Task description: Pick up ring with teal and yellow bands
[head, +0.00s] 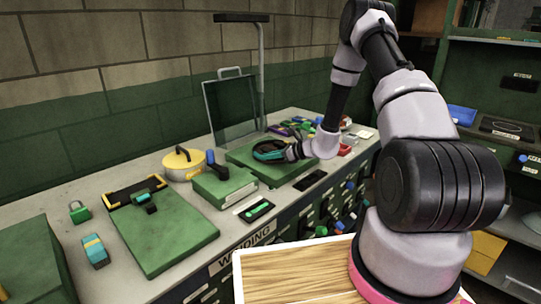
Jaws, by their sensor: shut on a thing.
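My gripper (292,151) is at the end of my arm, low over the green mat at the back middle of the bench. It is shut on a dark ring (268,155) with a teal band, which sticks out to the left of the fingers. Yellow on this ring is too small to make out. Whether the ring touches the mat below cannot be told. The far fingertips are partly hidden by the ring.
A yellow pot (183,165), a green box (224,188) and a clear upright panel (232,105) stand nearby. Small coloured items crowd the bench's far right.

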